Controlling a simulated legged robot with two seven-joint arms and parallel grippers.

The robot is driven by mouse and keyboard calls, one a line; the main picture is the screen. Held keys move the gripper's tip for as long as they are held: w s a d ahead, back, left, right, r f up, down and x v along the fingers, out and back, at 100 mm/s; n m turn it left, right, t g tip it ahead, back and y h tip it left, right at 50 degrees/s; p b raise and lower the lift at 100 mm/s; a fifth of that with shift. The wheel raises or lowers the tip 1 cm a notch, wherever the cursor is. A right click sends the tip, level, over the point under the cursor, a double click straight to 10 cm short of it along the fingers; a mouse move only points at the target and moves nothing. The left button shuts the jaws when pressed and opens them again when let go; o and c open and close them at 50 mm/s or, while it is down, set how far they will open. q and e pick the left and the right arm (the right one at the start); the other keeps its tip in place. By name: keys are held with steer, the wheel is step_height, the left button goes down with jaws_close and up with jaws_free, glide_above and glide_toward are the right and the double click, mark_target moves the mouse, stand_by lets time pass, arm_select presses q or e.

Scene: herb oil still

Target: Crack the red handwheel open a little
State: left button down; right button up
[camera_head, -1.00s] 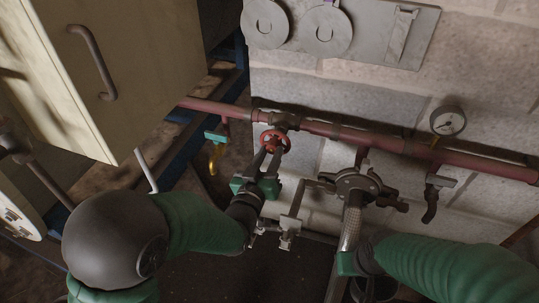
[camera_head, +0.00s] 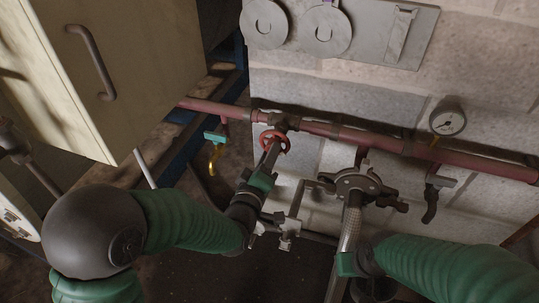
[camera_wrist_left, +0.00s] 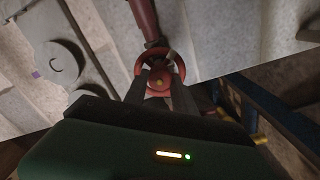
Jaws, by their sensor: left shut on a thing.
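The red handwheel (camera_head: 287,140) sits on a valve on the red pipe (camera_head: 325,129), left of centre in the head view. In the left wrist view the wheel (camera_wrist_left: 158,83) is seen face-on, with its hub between my fingers. My left gripper (camera_head: 271,152) is shut on the handwheel, its fingers reaching the rim; they also show in the wrist view (camera_wrist_left: 160,75). The fingers hide part of the wheel. My right gripper (camera_head: 347,264) is low near the braided hose (camera_head: 345,235); its fingers are not clear.
A dark valve fitting (camera_head: 358,184) and a pressure gauge (camera_head: 447,120) are to the right along the pipe. A cream cabinet (camera_head: 135,70) stands at far left. The block wall is close behind the pipe.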

arm_select(q)
steer(key=shift+f+n, duration=0.1)
steer(key=shift+n, duration=0.5)
steer(key=c, duration=1)
jaws_free()
steer(key=shift+a, duration=0.1)
steer(key=shift+c, duration=0.2)
